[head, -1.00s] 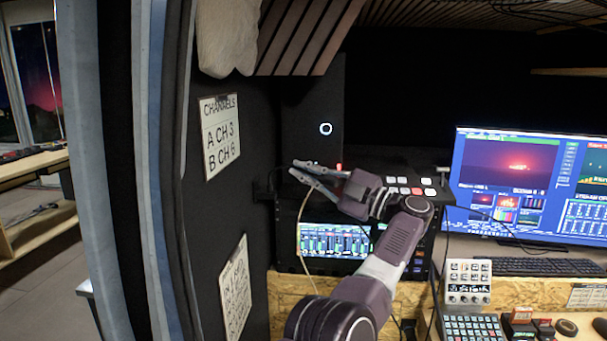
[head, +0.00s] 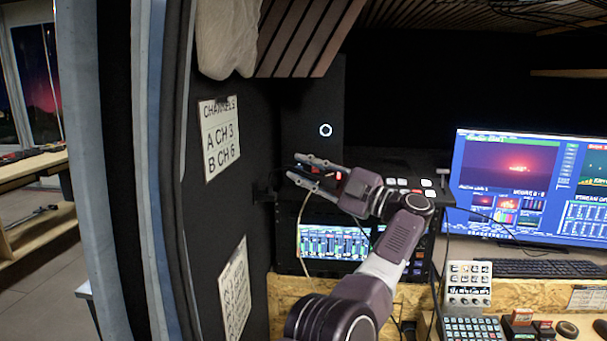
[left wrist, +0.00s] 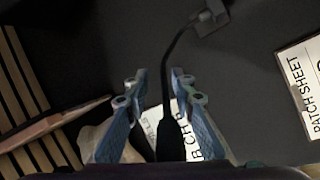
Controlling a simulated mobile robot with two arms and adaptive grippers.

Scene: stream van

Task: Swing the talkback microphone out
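The talkback microphone (left wrist: 169,126) shows in the left wrist view as a dark body on a thin bent stalk. The stalk runs up to a small dark mount (left wrist: 210,17) on the black wall. In the head view a small dark mount (head: 263,190) sits on the wall left of my gripper; the microphone itself cannot be made out there. My left gripper (head: 296,166) is open, its fingertips pointing left toward the wall. In the left wrist view the fingers (left wrist: 157,85) stand on either side of the stalk, with gaps visible. My right gripper is not in view.
A rack unit with a lit screen (head: 335,243) lies below my gripper. A button panel (head: 411,187) is right beside it. The black wall carries a channels sign (head: 220,138). A monitor (head: 530,185) and keyboard (head: 540,267) are at the right.

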